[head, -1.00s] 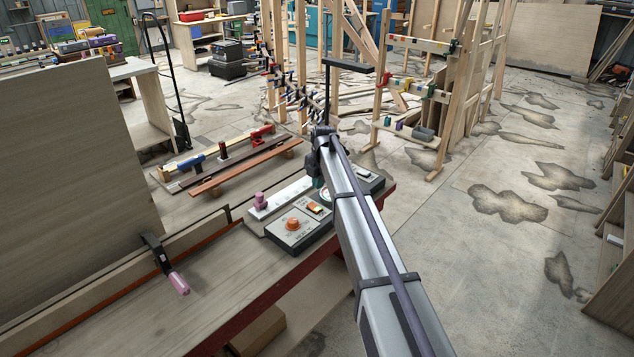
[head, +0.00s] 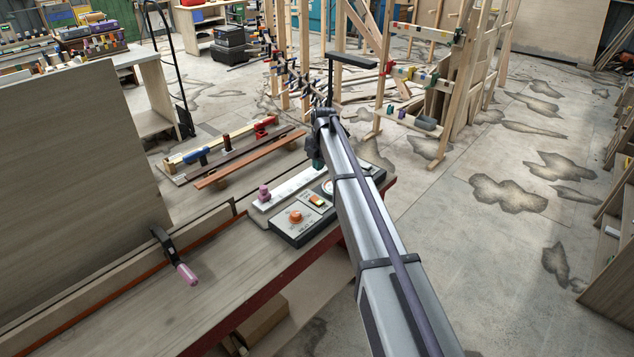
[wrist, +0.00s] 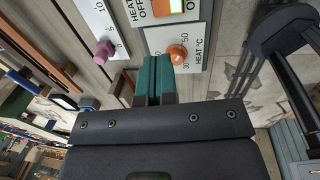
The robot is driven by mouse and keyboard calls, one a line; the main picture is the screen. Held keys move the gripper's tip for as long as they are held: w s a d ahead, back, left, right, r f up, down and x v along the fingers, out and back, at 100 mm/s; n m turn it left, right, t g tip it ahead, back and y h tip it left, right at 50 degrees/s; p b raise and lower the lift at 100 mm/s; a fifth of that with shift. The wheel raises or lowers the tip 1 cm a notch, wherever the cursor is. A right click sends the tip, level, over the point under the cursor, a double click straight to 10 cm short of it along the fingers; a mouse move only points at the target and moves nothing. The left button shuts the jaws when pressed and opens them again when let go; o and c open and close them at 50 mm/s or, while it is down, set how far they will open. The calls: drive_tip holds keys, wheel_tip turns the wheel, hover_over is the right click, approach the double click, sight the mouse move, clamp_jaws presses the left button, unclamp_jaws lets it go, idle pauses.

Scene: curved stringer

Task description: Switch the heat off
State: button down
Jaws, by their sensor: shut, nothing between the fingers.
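In the wrist view the switch (wrist: 166,7) is cut by the top edge, beside lettering that reads HEAT and OFF. Below it the orange knob (wrist: 177,54) sits on a panel marked HEAT °C. My gripper (wrist: 153,62) has teal fingers shut and empty, with tips pictured left of the knob and below the switch. Contact cannot be told. In the head view my arm partly hides the gripper and box.
A pink knob (head: 264,192) stands on a white scale strip beside the box. A clamp with a pink handle (head: 186,274) is on the bench. Long wooden strips (head: 247,163) lie behind the box. A wooden rack (head: 440,75) stands beyond. Open floor lies to the right.

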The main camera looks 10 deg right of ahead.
sight(317, 200)
drive_tip(key=f+b, duration=0.4)
drive_tip(key=w+f+b, duration=0.1)
drive_tip(key=f+b, duration=0.4)
drive_tip(key=a+f+b, duration=0.1)
drive_tip(key=f+b, duration=0.3)
drive_tip(key=f, duration=0.1)
drive_tip(key=shift+w, duration=0.2)
drive_tip(key=shift+r, duration=0.15)
drive_tip(key=shift+f+b, duration=0.2)
drive_tip(key=shift+b, duration=0.2)
drive_tip(key=shift+s, duration=0.1)
drive_tip(key=shift+s+d+r, duration=0.15)
drive_tip(key=shift+s+d, duration=0.3)
drive_tip(key=shift+s, duration=0.1)
drive_tip(key=shift+p, duration=0.3)
